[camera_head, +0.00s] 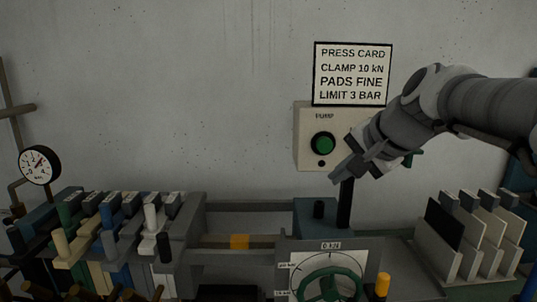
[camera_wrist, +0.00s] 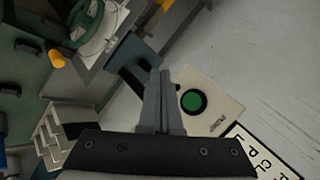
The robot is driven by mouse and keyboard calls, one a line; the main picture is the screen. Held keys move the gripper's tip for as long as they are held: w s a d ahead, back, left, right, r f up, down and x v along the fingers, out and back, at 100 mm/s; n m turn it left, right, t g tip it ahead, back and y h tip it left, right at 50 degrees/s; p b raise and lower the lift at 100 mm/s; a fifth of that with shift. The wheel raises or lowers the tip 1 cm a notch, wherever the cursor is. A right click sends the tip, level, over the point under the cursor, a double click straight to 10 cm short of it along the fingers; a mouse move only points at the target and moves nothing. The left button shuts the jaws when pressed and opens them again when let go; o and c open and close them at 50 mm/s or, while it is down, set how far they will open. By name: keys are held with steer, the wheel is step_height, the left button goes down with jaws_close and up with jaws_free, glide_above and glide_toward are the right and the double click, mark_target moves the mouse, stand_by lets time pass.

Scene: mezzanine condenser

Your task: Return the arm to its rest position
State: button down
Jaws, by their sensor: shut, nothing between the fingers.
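My gripper (camera_head: 340,176) is shut and empty. In the head view it hangs in front of the wall, just right of and below the green pump button (camera_head: 323,144), pointing down and left. In the wrist view my gripper's fingers (camera_wrist: 160,75) are together, with the green button (camera_wrist: 193,101) to their right. I see a gap beside the button in the picture and cannot tell the depth between them. My arm enters from the right edge of the head view, and its last part covers the right side of the pump box (camera_head: 308,150).
A sign (camera_head: 352,73) hangs above the box. Below stand a dark post (camera_head: 345,205) and a dial panel with a green handwheel (camera_head: 330,287). A lever bank (camera_head: 110,235) and gauge (camera_head: 39,165) are left; a rack of plates (camera_head: 470,240) is right. The upper left wall is clear.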

steer(key=s+f+n+g+h, duration=0.1)
steer(key=s+f+n, duration=0.3)
steer(key=s+f, duration=0.3)
steer(key=s+f+n+g+h, duration=0.2)
steer(key=s+f+n, duration=0.3)
steer(key=s, duration=0.8)
step_height(320, 180, down, 3)
steer(key=shift+s+f+n, duration=0.1)
steer(key=shift+s+n, duration=0.2)
steer(key=shift+s, duration=0.1)
